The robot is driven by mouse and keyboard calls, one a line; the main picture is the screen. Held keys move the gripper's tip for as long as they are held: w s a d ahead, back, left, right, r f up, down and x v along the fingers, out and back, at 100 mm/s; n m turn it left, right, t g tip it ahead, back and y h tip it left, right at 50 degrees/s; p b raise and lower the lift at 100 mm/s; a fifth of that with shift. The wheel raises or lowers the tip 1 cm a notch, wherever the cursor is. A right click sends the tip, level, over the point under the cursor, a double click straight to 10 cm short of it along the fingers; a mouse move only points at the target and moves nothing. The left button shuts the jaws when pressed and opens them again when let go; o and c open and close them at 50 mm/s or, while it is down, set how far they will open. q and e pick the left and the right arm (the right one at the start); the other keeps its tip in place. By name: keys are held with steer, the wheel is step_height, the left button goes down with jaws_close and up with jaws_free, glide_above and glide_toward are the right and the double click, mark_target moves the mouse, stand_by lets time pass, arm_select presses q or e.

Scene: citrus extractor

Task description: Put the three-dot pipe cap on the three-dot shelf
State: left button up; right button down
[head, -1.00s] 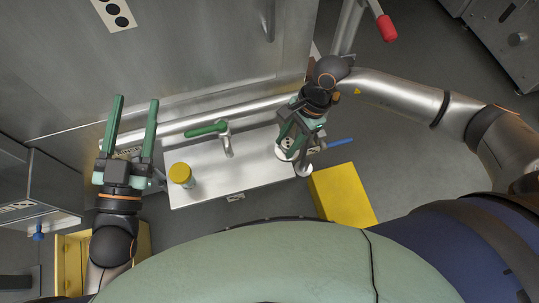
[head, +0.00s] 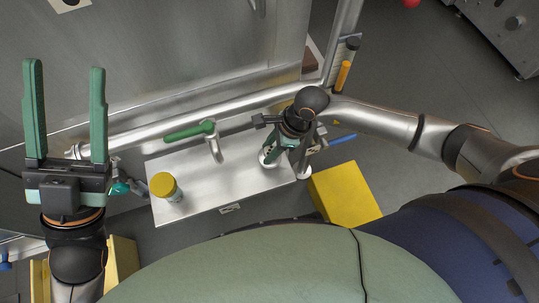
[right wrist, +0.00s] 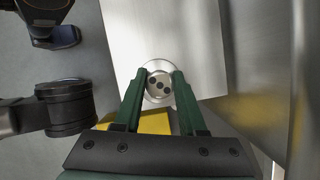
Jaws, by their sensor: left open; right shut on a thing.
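My right gripper (right wrist: 158,82) is shut on a round, pale metal pipe cap (right wrist: 151,70) with three dark dots on its face. In the head view my right gripper (head: 275,157) is over the right end of a steel shelf (head: 232,185), and the cap is mostly hidden by the fingers. I cannot tell whether the cap touches the shelf. A small label (head: 230,208) is on the shelf's front edge, too small to read. My left gripper (head: 65,75) is open and empty, left of the shelf.
A yellow-lidded jar (head: 164,186) stands on the shelf's left part. A green-handled valve (head: 190,131) rises at its back, before a steel pipe (head: 225,110). A yellow box (head: 345,194) is at the right. The shelf's middle is clear.

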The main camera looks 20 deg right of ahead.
steer(key=shift+f+b, duration=0.5)
steer(key=shift+f, duration=1.2)
steer(key=shift+f, duration=0.15)
steer(key=shift+c, duration=2.4)
jaws_free()
